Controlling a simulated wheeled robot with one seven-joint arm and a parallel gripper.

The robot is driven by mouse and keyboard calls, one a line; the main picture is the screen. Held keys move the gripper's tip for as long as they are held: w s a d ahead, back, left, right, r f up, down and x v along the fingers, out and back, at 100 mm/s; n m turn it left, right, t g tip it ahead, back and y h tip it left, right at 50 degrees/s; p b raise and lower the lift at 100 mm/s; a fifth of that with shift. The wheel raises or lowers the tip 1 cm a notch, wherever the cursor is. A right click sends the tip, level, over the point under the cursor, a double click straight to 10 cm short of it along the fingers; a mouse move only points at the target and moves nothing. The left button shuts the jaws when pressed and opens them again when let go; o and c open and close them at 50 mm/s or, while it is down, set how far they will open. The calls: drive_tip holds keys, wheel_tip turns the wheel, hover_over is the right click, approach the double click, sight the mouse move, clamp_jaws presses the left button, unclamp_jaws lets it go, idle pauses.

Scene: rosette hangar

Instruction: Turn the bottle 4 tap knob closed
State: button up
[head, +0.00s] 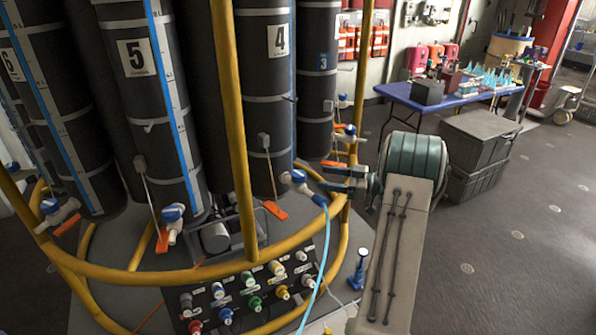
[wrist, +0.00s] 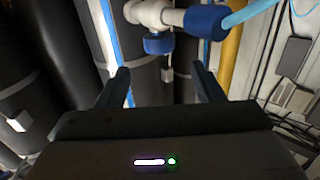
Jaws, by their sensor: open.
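Bottle 4 (head: 268,95) is a tall black cylinder with a white "4" label. Its tap (head: 299,178) is low on the bottle, white and blue, with a light blue hose. In the wrist view a white tap body (wrist: 155,13) carries a blue knob (wrist: 158,44) and a blue collar at the hose. My gripper (head: 328,179) is just right of the tap in the head view. In the wrist view my gripper (wrist: 160,78) is open and empty, with the knob beyond the gap between the fingertips. Whether a finger touches it is unclear.
A yellow rail (head: 180,275) rings the bottles, with an upright post right of the tap. Bottle 5 (head: 145,80) stands left, bottle 3 (head: 318,75) behind right. A panel of coloured valves (head: 250,300) is below. Open floor (head: 530,210) lies right.

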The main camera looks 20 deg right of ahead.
sight(298, 173)
drive_tip(key=p+x, duration=0.2)
drive_tip(key=x, duration=0.7)
drive_tip(key=shift+w+a, duration=0.15)
drive_tip(key=shift+a, duration=0.05)
drive_tip(key=c, duration=1)
